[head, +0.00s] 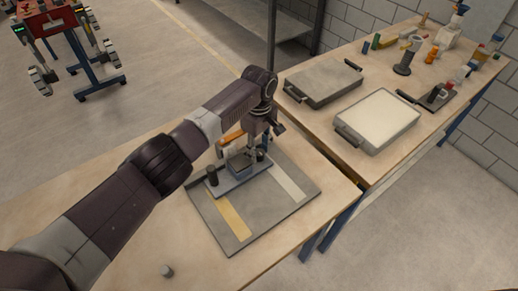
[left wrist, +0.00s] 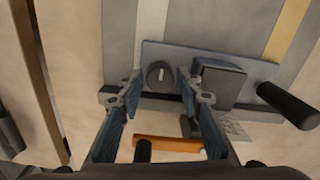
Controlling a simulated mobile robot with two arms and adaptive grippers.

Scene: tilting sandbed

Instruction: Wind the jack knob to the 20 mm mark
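The jack stands on a blue-grey plate (head: 232,184), also seen in the left wrist view (left wrist: 152,52). Its round dark knob (left wrist: 160,75) has a pale mark on top. Beside it are a grey block (left wrist: 218,84) and a black cylindrical handle (left wrist: 288,105), which shows as an upright post in the head view (head: 213,176). My left gripper (left wrist: 160,88) is open, one blue finger on each side of the knob, with visible gaps. In the head view the left gripper (head: 261,143) is over the jack's far right end. No scale mark is readable. My right gripper is out of view.
The jack sits on a grey board (head: 275,215) with yellow and white stripes. An orange bar (left wrist: 168,144) is near the gripper. A small grey cylinder (head: 167,271) stands on the front table. A second table holds two trays (head: 378,120) and several bottles and tools.

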